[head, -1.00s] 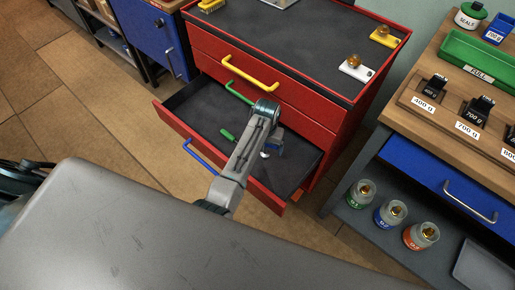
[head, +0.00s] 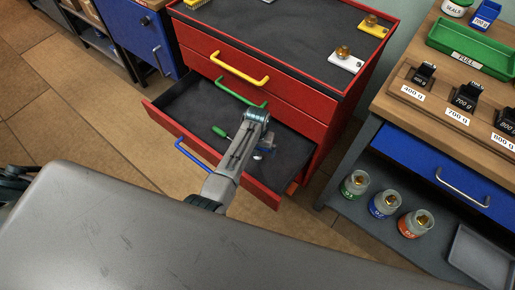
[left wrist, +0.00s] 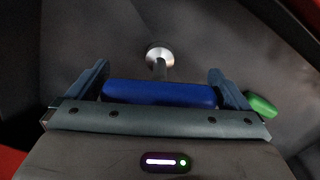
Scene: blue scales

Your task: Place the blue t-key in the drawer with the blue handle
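The blue t-key (left wrist: 160,93) lies crosswise between the fingers of my left gripper (left wrist: 160,85), which look shut on the ends of its blue handle. Its metal shaft and round silver end (left wrist: 160,54) point away from the gripper. In the head view, my left gripper (head: 266,146) is over the inside of the open bottom drawer (head: 165,121), with the silver end (head: 257,156) beside it. The drawer's blue handle (head: 193,155) is on its front. I cannot tell whether the t-key touches the drawer floor. My right gripper is not in view.
A green-handled item (head: 220,131) lies in the drawer; its green part also shows in the left wrist view (left wrist: 262,105). Above are closed drawers with green (head: 240,94) and yellow (head: 238,72) handles. A wooden bench (head: 425,75) with weights stands right, jars (head: 384,204) on its lower shelf.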

